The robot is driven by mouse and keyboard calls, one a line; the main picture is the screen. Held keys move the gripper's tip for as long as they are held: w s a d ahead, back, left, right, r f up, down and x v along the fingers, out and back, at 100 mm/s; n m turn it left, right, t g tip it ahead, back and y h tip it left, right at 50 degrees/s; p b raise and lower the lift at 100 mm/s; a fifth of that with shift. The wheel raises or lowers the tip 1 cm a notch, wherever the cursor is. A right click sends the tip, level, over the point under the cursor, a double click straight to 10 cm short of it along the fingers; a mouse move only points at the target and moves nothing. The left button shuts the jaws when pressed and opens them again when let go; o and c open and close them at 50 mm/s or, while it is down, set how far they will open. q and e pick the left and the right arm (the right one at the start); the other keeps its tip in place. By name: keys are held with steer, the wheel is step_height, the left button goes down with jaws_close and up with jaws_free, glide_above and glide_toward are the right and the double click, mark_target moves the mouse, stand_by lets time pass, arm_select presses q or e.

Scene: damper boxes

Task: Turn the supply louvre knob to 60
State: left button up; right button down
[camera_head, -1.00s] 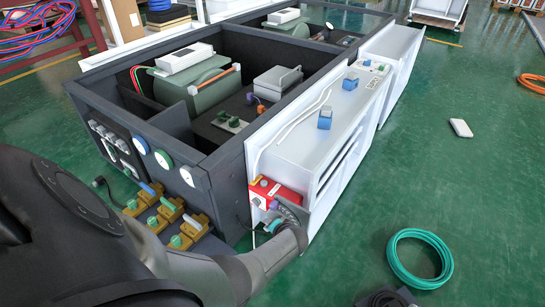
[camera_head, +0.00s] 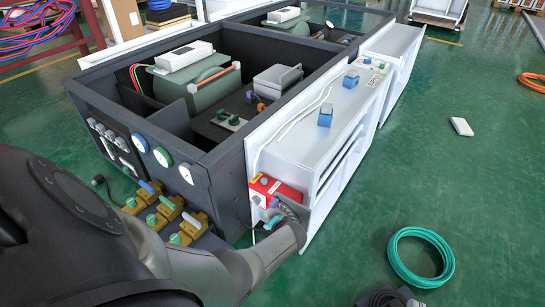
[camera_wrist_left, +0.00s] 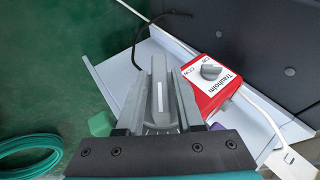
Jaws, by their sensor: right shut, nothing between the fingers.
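A red box (camera_head: 276,191) with a grey knob sits on the near end of the white duct unit (camera_head: 290,150). In the left wrist view the red box (camera_wrist_left: 213,80) reads "Trauholm", with CW and CCW beside its dark grey knob (camera_wrist_left: 209,70). My right gripper (camera_head: 390,298) is shut and empty, cut off at the bottom edge.
Blue knobs (camera_head: 325,117) stand on the white duct's top. Brass valves (camera_head: 170,208) with green knobs and round gauges (camera_head: 163,157) line the black cabinet (camera_head: 215,190). A teal hose coil (camera_head: 420,279) lies on the green floor, which is largely clear at right.

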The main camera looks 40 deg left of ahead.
arm_select(q)
jaws_close()
steer(key=shift+d+f+y, duration=0.1)
steer(key=shift+d+y, duration=0.05)
steer(key=shift+y, duration=0.55)
stand_by(0.4)
steer(key=shift+o, duration=1.8)
jaws_free()
